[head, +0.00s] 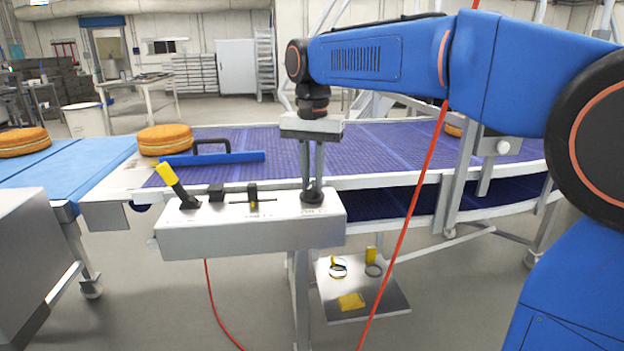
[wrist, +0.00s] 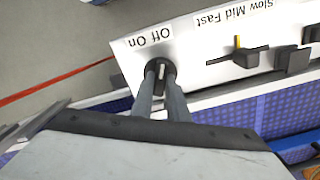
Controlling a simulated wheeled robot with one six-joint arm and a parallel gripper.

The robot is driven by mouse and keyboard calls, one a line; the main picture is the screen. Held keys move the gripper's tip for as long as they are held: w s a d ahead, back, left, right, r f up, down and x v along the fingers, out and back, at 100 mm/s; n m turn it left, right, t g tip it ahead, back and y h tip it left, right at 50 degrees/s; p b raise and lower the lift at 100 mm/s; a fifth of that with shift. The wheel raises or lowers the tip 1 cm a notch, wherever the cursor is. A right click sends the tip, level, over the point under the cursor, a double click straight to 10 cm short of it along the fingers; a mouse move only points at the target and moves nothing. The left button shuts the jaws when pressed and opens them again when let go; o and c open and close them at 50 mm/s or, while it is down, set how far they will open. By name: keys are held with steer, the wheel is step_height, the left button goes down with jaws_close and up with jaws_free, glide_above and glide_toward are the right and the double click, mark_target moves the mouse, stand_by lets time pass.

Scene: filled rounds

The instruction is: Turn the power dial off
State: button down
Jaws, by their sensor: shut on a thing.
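The power dial (wrist: 160,67) is a black round knob with a pale mark on its grip, beside the Off and On label (wrist: 152,37) in the wrist view. In the head view the dial (head: 318,197) is at the right end of the grey control box (head: 250,235). My gripper (head: 311,188) points straight down onto it. In the wrist view the two fingers of my gripper (wrist: 162,82) are closed around the dial's grip, one on each side. The fingers hide part of the dial, and I cannot tell which word its mark points to.
On the same box stand a yellow-handled lever (head: 170,182), a black knob (head: 216,191) and a slider (head: 253,196). Behind is a purple conveyor (head: 370,155) with a blue bar (head: 215,158). Round cakes (head: 165,139) lie at left. A red cable (head: 405,220) hangs in front.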

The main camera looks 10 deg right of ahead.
mark_target(312, 184)
steer(key=shift+m, duration=0.6)
steer(key=c, duration=1.7)
jaws_free()
steer(key=shift+r, duration=0.1)
step_height(312, 184, up, 17)
steer(key=shift+r, duration=0.15)
